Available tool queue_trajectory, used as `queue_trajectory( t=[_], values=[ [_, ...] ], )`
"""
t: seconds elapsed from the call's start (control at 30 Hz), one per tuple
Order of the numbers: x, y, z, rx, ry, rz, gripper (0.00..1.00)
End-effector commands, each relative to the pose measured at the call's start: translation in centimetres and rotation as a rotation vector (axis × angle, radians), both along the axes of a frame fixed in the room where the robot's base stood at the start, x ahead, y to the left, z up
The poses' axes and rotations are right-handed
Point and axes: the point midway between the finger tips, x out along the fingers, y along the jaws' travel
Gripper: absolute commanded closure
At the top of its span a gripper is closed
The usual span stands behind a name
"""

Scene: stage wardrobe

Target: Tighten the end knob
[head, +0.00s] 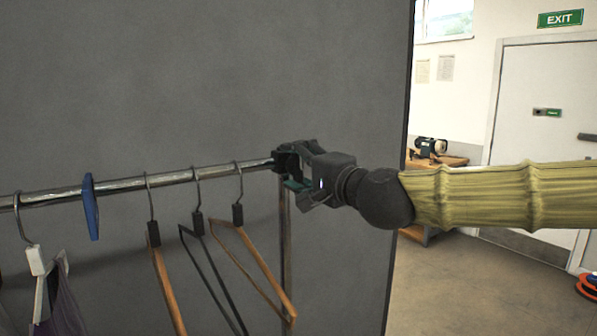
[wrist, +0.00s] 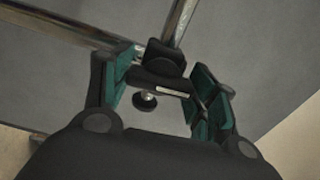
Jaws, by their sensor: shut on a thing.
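The end knob (wrist: 158,80) shows in the wrist view as a dark bar-shaped piece with a pale stripe, at the corner fitting (wrist: 163,55) of the rail. A small round-headed stud (wrist: 147,101) sticks out below it. My gripper (head: 290,170) is at the rail's right end in the head view. The right pad's contact is hard to see. In the head view my gripper hides the knob.
The metal rail (head: 120,187) runs left, with a blue divider (head: 91,207) and several hangers; the nearest wooden hanger (head: 262,262) hangs just left of the upright post (head: 285,240). A grey panel (head: 220,80) stands behind. Open floor (head: 470,290) lies to the right.

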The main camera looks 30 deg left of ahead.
Motion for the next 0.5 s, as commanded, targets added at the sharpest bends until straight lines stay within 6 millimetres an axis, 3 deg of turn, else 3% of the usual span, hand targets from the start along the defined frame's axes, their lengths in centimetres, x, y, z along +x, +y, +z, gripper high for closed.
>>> queue_trajectory(
  t=[0.5],
  values=[
    [0.10, -0.04, -0.04, 0.037, 0.089, -0.002, 0.66]
  ],
)
